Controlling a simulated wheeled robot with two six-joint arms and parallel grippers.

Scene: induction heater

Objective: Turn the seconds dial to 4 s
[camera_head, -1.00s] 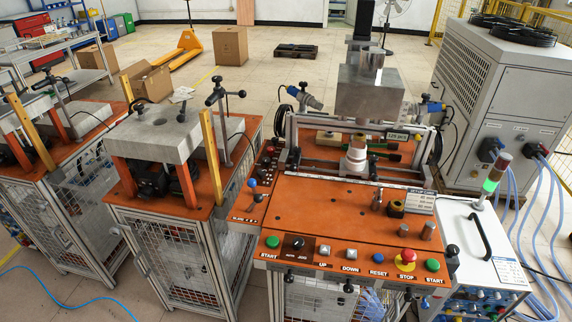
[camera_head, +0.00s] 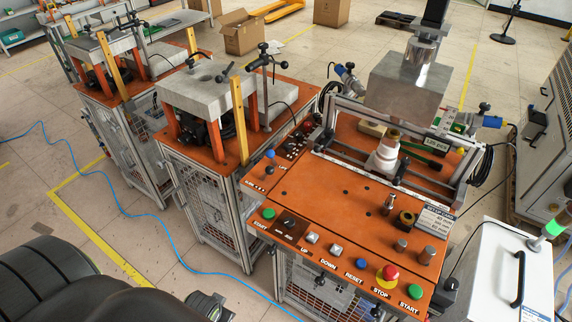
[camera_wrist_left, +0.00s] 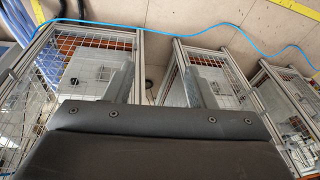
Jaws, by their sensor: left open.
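The induction heater station has an orange top plate (camera_head: 335,205). A narrow strip along its left edge carries several small dark knobs (camera_head: 292,151) and blue and black ball levers (camera_head: 270,155). They are too small to read, so I cannot tell which is the seconds dial or where it points. A larger black AUTO/JOG selector (camera_head: 288,225) sits on the front panel. In the left wrist view my left gripper (camera_wrist_left: 156,75) is open and empty, its two grey fingers apart, facing the floor and mesh cabinets, away from the panel. My right gripper is not in view.
Front panel buttons include a red STOP button (camera_head: 387,276). A metal block (camera_head: 405,85) hangs over the white workpiece holder (camera_head: 384,154). A neighbouring orange station (camera_head: 215,95) stands left, with lever handles. Floor with a blue hose (camera_head: 110,205) is free at left.

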